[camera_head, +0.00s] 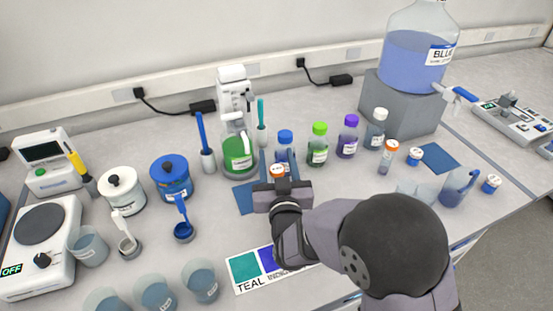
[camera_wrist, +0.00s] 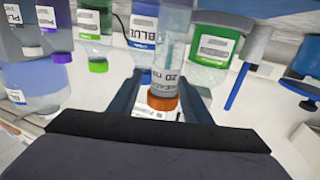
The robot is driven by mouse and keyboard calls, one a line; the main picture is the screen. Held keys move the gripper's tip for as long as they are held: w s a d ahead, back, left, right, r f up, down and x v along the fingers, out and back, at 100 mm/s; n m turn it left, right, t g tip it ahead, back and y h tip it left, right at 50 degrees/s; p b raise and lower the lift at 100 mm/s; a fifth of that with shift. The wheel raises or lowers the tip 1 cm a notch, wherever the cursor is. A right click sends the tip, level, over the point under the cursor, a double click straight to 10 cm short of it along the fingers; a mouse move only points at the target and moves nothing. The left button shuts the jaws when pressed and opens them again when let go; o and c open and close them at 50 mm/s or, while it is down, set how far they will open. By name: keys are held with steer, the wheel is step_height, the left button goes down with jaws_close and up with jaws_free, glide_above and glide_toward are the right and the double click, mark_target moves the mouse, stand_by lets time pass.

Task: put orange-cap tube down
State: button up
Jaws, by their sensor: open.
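An orange-cap tube (camera_head: 277,170) shows in the head view just behind my gripper (camera_head: 281,186), in front of the blue-capped bottle. In the wrist view, which is upside down, the clear labelled tube (camera_wrist: 171,65) lies between the two fingers of my gripper (camera_wrist: 162,92), its orange cap towards the palm. The fingers are open around it. It looks upright, in line with the bottles. Its base is hidden, so I cannot tell what it rests on. A second orange-cap tube (camera_head: 388,157) stands farther right in the head view.
A blue mat (camera_head: 242,198) lies left of my gripper. Behind stand a green-liquid bottle (camera_head: 238,152), a blue-capped bottle (camera_head: 285,145), a green-capped bottle (camera_head: 318,146) and a purple-capped bottle (camera_head: 348,137). A colour card (camera_head: 247,268) lies in front. Another blue mat (camera_head: 438,157) is at right.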

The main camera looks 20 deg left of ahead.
mark_target(278, 168)
steer(key=v, duration=0.2)
steer(key=b+v, duration=0.1)
steer(key=shift+s+r, duration=0.15)
steer(key=shift+r, duration=0.1)
step_height(278, 168, up, 7)
steer(key=shift+r, duration=0.2)
stand_by(0.5)
